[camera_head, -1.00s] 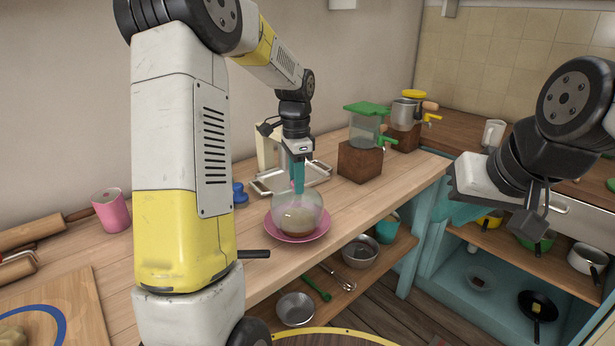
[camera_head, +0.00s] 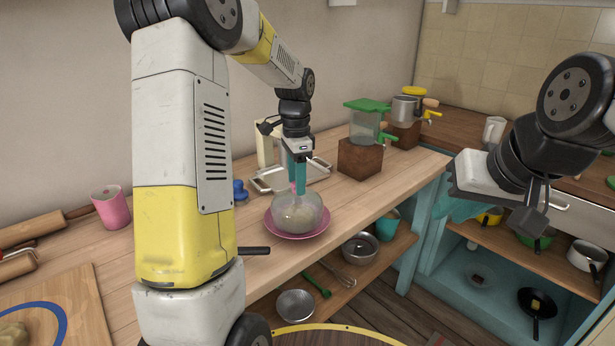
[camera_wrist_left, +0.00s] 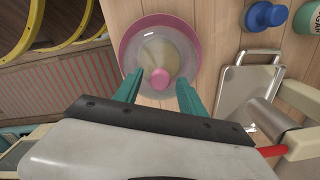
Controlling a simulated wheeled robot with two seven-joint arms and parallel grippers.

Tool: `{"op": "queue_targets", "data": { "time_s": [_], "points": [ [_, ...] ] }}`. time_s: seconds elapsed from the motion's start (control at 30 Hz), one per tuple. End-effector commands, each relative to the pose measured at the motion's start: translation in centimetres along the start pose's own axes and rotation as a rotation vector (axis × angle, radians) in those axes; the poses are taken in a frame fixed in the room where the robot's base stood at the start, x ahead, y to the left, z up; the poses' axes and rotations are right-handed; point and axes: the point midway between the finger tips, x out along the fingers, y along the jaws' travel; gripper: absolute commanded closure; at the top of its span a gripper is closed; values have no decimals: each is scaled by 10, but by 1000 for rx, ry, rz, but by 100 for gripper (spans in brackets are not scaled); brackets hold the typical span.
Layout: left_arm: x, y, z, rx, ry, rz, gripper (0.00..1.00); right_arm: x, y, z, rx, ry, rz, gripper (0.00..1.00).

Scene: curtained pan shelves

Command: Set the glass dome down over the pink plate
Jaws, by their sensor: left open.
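The clear glass dome (camera_head: 308,213) with a pink knob (camera_wrist_left: 161,79) rests over the pink plate (camera_head: 272,229) on the wooden counter. It looks upright, with the plate's rim showing around it. A pale round shape shows through the glass. In the left wrist view the dome (camera_wrist_left: 185,52) sits within the plate's rim (camera_wrist_left: 126,48). My left gripper (camera_head: 297,188) is open just above the dome. Its teal fingers (camera_wrist_left: 160,92) stand apart on either side of the knob. My right gripper (camera_head: 456,207) is at the right, away from the plate; its finger gap is unclear.
A metal tray (camera_head: 266,184) and a blue knobbed object (camera_head: 240,192) stand behind the plate. A pink cup (camera_head: 111,208) is at left. A green-lidded dispenser (camera_head: 365,122) on a wooden block (camera_head: 360,160) is at right. The counter's front edge runs close to the plate.

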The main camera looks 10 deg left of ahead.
Motion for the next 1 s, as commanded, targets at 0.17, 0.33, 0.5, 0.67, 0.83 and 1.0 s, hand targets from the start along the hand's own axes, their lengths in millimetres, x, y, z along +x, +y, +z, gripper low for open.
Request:
{"op": "queue_targets", "data": {
  "time_s": [0.17,0.33,0.5,0.67,0.83,1.0],
  "points": [
    [-32,-1,-1,0,3,-5,52,0,0,0,0,0,0,78],
    [-72,-1,-1,0,4,-4,52,0,0,0,0,0,0,78],
    [-104,0,-1,1,3,-2,52,0,0,0,0,0,0,78],
    [-121,0,-1,1,2,-1,52,0,0,0,0,0,0,78],
    [-135,13,6,-45,23,-24,52,0,0,0,0,0,0,78],
    [-155,60,30,-233,117,-93,52,0,0,0,0,0,0,78]
  ]
}}
